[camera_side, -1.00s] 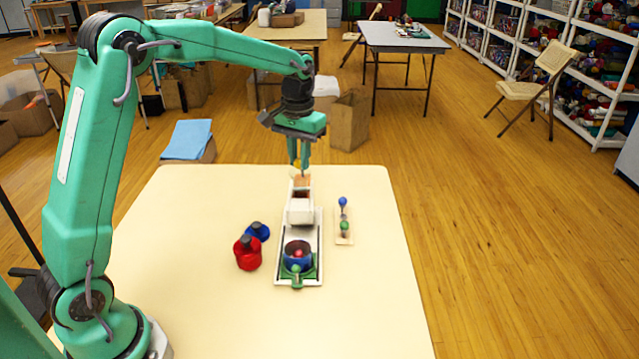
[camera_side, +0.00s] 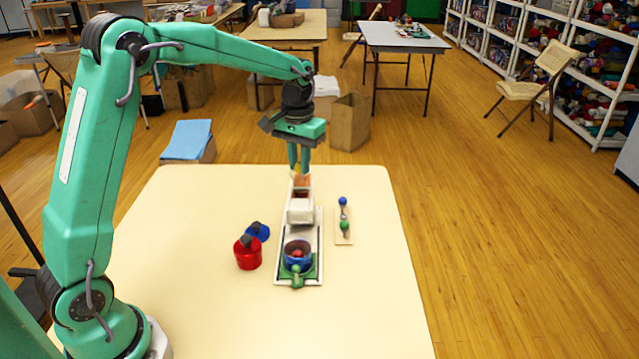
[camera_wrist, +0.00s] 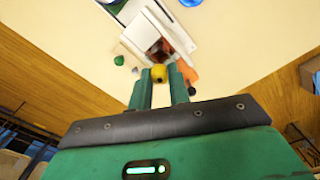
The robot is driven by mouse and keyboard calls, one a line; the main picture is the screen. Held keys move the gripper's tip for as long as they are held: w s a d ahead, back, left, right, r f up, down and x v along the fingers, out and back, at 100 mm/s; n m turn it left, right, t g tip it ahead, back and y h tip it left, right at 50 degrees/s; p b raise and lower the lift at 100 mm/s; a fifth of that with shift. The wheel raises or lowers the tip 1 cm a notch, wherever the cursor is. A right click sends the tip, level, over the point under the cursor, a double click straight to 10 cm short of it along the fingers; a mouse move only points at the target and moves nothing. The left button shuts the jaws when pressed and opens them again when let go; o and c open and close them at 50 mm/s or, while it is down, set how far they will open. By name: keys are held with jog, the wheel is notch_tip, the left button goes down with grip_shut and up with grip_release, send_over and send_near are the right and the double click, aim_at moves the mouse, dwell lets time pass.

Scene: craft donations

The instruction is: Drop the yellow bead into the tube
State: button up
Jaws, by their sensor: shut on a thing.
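My gripper (camera_wrist: 160,88) is shut on the yellow bead (camera_wrist: 158,73), which shows between the fingertips in the wrist view. In the side view my gripper (camera_side: 299,168) is above the far end of a long white tray (camera_side: 315,232), over an orange part (camera_side: 302,182) behind a white open-topped box (camera_side: 300,212). In the wrist view the box's dark opening (camera_wrist: 160,48) lies just beyond the bead. A short blue tube (camera_side: 298,262) with an open top stands at the tray's near end by a green piece (camera_side: 298,277). Something red shows inside it. The bead is apart from this tube.
A red jar-like object (camera_side: 248,255) and a blue one (camera_side: 258,232) stand left of the tray. A small wooden strip (camera_side: 344,239) with blue and green beads lies to its right. The cream table (camera_side: 200,310) is clear at the front and far left.

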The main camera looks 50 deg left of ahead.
jog(key=o, duration=0.9)
jog(key=shift+r, duration=0.1)
jog(key=shift+r, duration=3.65)
